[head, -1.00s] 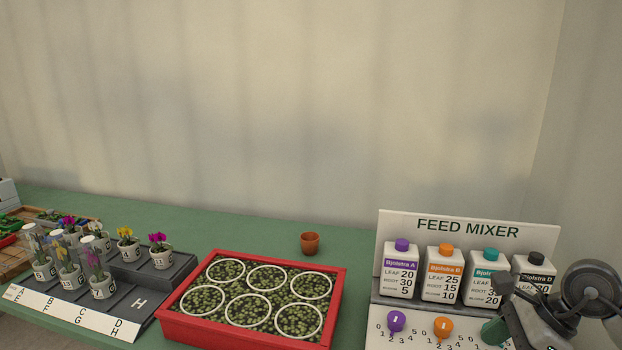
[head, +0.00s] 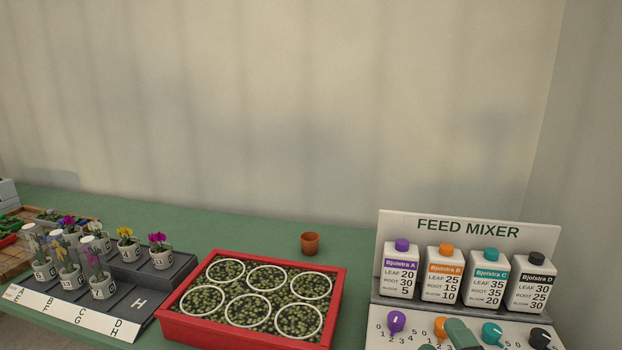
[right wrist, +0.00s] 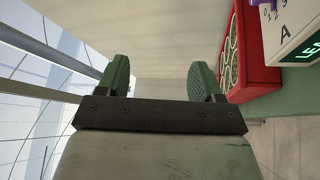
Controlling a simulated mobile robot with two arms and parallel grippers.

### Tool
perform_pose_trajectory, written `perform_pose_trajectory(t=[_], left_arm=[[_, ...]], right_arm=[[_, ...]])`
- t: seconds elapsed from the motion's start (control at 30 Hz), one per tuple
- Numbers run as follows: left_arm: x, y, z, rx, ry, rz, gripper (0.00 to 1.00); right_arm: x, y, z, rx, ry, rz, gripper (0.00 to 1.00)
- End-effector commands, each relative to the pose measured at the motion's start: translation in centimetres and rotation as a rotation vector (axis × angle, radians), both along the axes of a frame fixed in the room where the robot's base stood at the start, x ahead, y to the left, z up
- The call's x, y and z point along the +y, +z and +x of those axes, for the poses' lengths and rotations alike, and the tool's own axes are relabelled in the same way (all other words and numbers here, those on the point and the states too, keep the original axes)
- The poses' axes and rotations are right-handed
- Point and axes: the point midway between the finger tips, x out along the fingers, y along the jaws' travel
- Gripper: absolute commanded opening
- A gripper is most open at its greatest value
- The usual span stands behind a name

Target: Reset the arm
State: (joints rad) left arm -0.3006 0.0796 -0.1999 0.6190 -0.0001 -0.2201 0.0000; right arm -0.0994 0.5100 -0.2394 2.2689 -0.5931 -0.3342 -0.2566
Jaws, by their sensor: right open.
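My right gripper (head: 445,340) shows at the bottom edge of the head view, in front of the feed mixer. Only its green fingertips show there, and one partly covers the orange knob (head: 441,327). In the right wrist view its two green fingers (right wrist: 161,75) stand wide apart with nothing between them. The rest of my right arm is out of the head view. My left gripper is not in view.
The feed mixer (head: 468,228) stands at right with several bottles and knobs. A red-framed tray (head: 250,338) of plants is at centre, a terracotta pot (head: 310,243) behind it. Potted orchids stand on a lettered rack (head: 138,304) at left.

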Motion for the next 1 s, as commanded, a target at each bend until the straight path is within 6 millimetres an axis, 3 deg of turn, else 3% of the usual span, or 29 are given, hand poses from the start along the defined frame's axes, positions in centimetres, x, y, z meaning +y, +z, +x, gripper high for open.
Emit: perform_pose_trajectory(t=[0.1,0.2,0.3,0.5,0.73,1.0], left_arm=[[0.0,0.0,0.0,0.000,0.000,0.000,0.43],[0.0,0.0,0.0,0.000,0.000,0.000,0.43],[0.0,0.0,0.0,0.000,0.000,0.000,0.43],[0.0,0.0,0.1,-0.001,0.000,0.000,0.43],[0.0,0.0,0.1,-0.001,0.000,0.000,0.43],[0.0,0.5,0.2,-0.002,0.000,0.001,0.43]], right_arm=[[-2.2,-6.1,-2.2,0.339,-0.189,0.296,0.67],[-3.1,-11.2,-5.3,0.612,-0.332,0.492,0.67],[-3.0,-14.9,-8.7,0.833,-0.443,0.626,0.67],[-2.0,-19.3,-15.1,1.172,-0.603,0.794,0.67],[-0.2,-21.6,-22.0,1.491,-0.743,0.906,0.67],[0.0,-28.4,-20.2,1.514,-0.758,0.888,0.67]])
